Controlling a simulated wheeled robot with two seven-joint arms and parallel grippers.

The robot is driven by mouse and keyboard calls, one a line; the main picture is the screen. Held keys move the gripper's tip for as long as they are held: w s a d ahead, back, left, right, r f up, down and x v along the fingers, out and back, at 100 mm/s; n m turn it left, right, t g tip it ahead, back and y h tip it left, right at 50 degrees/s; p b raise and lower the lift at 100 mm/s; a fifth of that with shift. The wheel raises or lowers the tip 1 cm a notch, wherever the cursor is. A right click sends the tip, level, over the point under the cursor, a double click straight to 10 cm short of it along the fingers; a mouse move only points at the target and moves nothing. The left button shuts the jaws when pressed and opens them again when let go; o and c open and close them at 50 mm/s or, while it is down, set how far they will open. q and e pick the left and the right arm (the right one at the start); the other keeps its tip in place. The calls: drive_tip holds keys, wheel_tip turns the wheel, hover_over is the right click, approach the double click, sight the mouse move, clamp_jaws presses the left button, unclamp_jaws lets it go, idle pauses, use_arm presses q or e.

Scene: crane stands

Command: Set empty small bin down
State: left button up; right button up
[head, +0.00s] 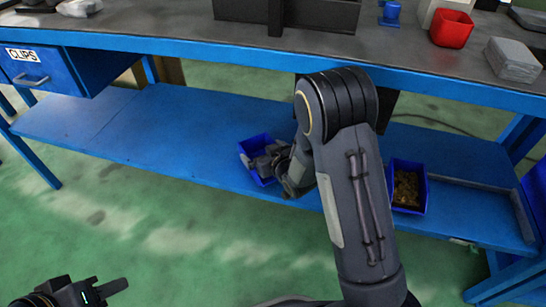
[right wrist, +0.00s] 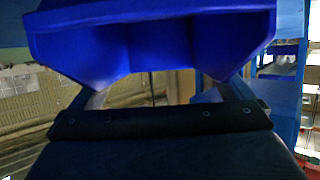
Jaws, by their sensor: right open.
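A small blue bin (head: 254,143) sits on the blue lower shelf, with my right gripper (head: 262,162) at it. The gripper covers part of its inside, and I see no contents in the part that shows. In the right wrist view the blue bin (right wrist: 160,42) fills the top, just beyond the open fingers, one on each side below it. I cannot tell if the fingers touch it. My left gripper (head: 105,290) is low at the left, over the green floor, away from the bin; its finger gap is unclear.
A second blue bin (head: 421,196) holding brown bits stands on the lower shelf (head: 150,135), right of my forearm. A CLIPS drawer (head: 35,72) hangs left. Shelf left of the bin is clear.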

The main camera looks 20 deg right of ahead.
drive_tip(key=s+d+r+m+g+h+p, duration=0.1)
drive_tip(key=s+d+r, duration=0.25)
drive_tip(key=s, duration=0.25)
drive_tip(key=s+d+r+m+g+p, duration=0.1)
drive_tip(key=s+d+r+m, duration=0.1)
drive_tip(key=s+r, duration=0.3)
drive_tip(key=s+a+r+g+y, duration=0.1)
drive_tip(key=s+r+g, duration=0.2)
drive_tip(key=s, duration=0.8)
drive_tip(key=s+a+r+g+y, duration=0.1)
drive_tip(key=s+r, duration=0.3)
drive_tip(key=s, duration=0.8)
drive_tip(key=shift+s+r+m+g, duration=0.3)
drive_tip(key=shift+m+g, duration=0.1)
drive_tip(key=shift+g, duration=0.5)
drive_tip(key=shift+a, duration=0.1)
